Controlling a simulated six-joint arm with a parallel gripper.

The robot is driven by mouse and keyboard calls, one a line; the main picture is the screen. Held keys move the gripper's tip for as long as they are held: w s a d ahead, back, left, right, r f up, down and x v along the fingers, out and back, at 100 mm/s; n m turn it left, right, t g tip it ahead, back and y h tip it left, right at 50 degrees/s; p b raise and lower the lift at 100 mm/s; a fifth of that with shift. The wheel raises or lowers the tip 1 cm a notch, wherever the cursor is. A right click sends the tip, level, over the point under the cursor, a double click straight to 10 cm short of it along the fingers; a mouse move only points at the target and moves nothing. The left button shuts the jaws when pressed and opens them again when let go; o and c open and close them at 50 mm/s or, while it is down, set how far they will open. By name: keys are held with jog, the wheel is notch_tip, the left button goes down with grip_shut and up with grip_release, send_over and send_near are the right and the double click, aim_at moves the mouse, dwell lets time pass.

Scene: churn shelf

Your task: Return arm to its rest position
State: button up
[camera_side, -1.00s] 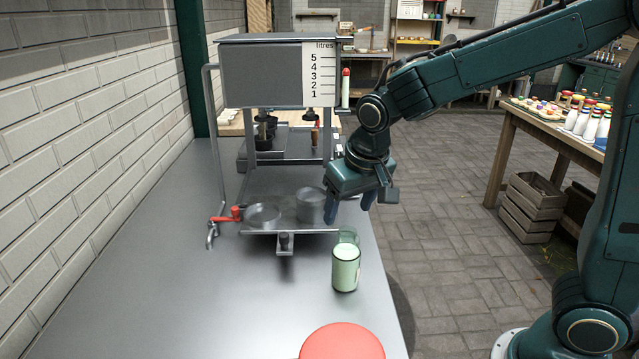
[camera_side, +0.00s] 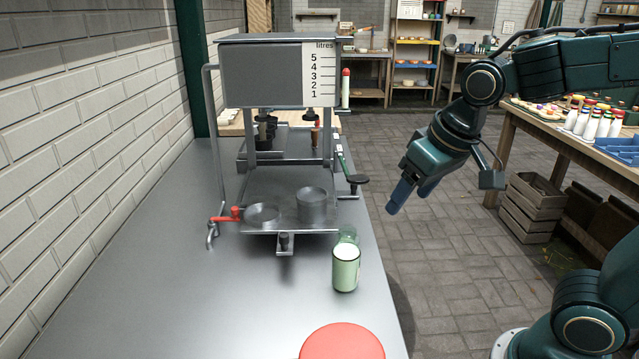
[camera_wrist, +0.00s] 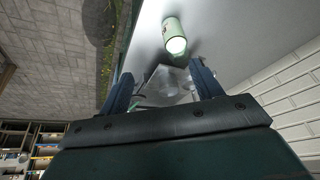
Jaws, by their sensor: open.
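My gripper (camera_side: 412,196) hangs in the air to the right of the metal bench (camera_side: 180,290), over the paved floor. Its blue fingers are apart with nothing between them. In the wrist view, the open fingers of my gripper (camera_wrist: 160,92) frame a blurred glassy shape. A green glass with white contents (camera_side: 345,270) stands upright near the bench's right edge, apart from my gripper. It also shows at the top of the wrist view, as a pale green cylinder (camera_wrist: 174,38).
A metal stand with a litre scale (camera_side: 270,75) holds a dish (camera_side: 263,215) and a metal cup (camera_side: 312,204). A red tap (camera_side: 228,214) is at its left. A red round lid (camera_side: 342,342) lies in front. A wooden table (camera_side: 550,135) and crate (camera_side: 532,205) stand right.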

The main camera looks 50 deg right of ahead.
jog(key=s+n+t, duration=0.1)
jog(key=s, duration=0.8)
jog(key=shift+s+d+r+n, duration=0.25)
jog(key=shift+s+d+n, duration=0.05)
jog(key=shift+s+d, duration=0.1)
